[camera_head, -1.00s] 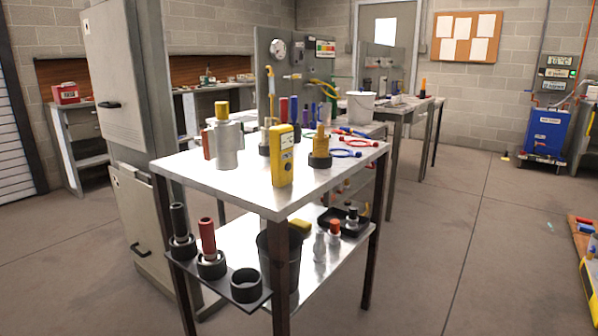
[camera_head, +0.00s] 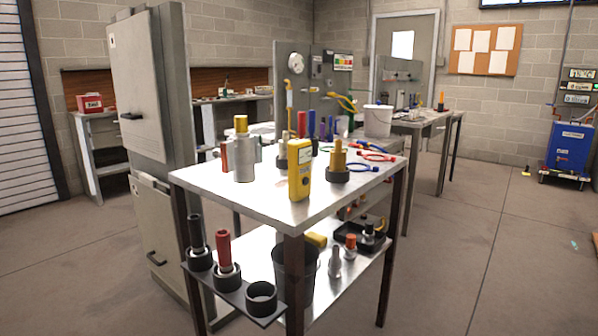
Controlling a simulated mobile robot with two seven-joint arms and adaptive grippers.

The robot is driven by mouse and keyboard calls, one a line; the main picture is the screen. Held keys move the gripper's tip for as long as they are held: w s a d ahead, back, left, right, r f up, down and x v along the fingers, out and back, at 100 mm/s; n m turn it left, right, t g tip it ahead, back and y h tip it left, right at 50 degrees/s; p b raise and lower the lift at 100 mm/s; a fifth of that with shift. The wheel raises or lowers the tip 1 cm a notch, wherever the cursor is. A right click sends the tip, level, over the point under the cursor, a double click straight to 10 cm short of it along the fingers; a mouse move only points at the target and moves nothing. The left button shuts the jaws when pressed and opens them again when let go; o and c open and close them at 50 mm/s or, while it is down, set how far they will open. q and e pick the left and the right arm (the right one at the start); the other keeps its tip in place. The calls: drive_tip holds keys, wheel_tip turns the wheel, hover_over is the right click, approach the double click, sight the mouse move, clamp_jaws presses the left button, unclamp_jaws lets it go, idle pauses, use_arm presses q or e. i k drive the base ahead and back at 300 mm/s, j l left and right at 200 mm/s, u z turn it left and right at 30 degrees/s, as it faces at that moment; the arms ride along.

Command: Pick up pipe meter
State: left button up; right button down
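A yellow handheld meter (camera_head: 299,175) with a small display near its top stands upright at the near edge of a metal table (camera_head: 215,181). It looks like the pipe meter. A grey cylinder with a yellow top (camera_head: 243,160) stands to its left, and a brass fitting on a black base (camera_head: 336,163) stands to its right. Neither of my grippers shows in the head view.
A rack with black cups (camera_head: 261,298) juts from the table's near left side. A tall grey cabinet (camera_head: 150,90) stands to the left. The lower shelf holds a dark bin (camera_head: 296,275) and small fittings.

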sight(299, 152)
drive_tip(key=i+l+u, duration=0.1)
drive_tip(key=i+l, duration=0.15)
drive_tip(key=i+l+u, duration=0.1)
drive_tip(key=l, duration=0.35)
drive_tip(key=i+l+u, duration=0.15)
drive_tip(key=i+l, duration=0.2)
drive_tip(key=i+l+u, duration=0.1)
drive_tip(key=l, duration=0.4)
drive_tip(key=i, duration=0.05)
